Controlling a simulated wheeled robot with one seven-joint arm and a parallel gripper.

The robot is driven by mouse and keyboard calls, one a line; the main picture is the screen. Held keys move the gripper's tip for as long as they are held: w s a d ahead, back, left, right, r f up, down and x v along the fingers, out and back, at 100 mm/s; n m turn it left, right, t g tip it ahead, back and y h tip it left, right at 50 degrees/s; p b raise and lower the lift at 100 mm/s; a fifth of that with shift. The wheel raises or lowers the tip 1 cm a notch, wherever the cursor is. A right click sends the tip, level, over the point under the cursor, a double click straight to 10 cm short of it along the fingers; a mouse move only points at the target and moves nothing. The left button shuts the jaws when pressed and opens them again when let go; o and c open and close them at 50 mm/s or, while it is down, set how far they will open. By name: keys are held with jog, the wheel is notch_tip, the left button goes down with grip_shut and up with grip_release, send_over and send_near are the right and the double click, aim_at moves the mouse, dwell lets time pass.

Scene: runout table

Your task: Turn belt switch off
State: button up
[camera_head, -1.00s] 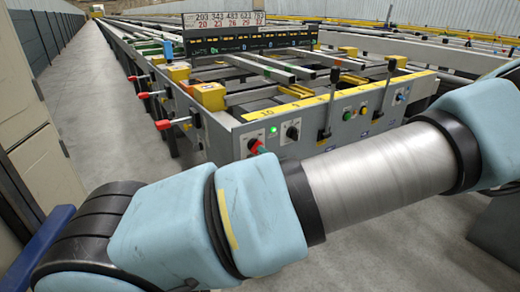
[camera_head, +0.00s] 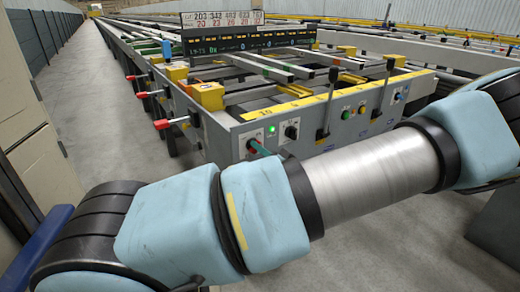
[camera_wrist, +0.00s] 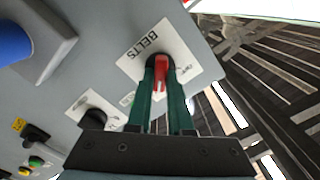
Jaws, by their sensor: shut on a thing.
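The belt switch is a red knob (camera_wrist: 161,74) on a white plate marked BELTS (camera_wrist: 150,45) in the wrist view. My gripper (camera_wrist: 160,64) has its two green fingers closed on either side of the knob, gripping it. The fingers cover the knob's sides, and its exact angle is hard to read. In the head view the red knob (camera_head: 251,146) sits at the front left of the grey panel (camera_head: 350,125), with a green finger against it. My arm crosses the foreground below.
A black rotary knob (camera_head: 292,131) sits right of the switch, and it shows in the wrist view (camera_wrist: 93,117). A green lamp (camera_head: 271,129) is lit above. Levers (camera_head: 328,105) rise from the panel. Red-handled clamps (camera_head: 162,124) project on the left side. Grey floor (camera_head: 110,150) is clear left.

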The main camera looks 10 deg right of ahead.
grip_shut()
jog(key=shift+n, duration=0.3)
jog(key=shift+s+a+f+n+b, duration=0.15)
jog(key=shift+n+b, duration=2.05)
jog(key=shift+n, duration=2.1)
jog(key=shift+a+r+n+b, duration=0.1)
jog(key=shift+n+b, duration=2.1)
jog(key=shift+n, duration=2.1)
jog(key=o, duration=0.7)
grip_release()
jog(key=shift+c, duration=0.2)
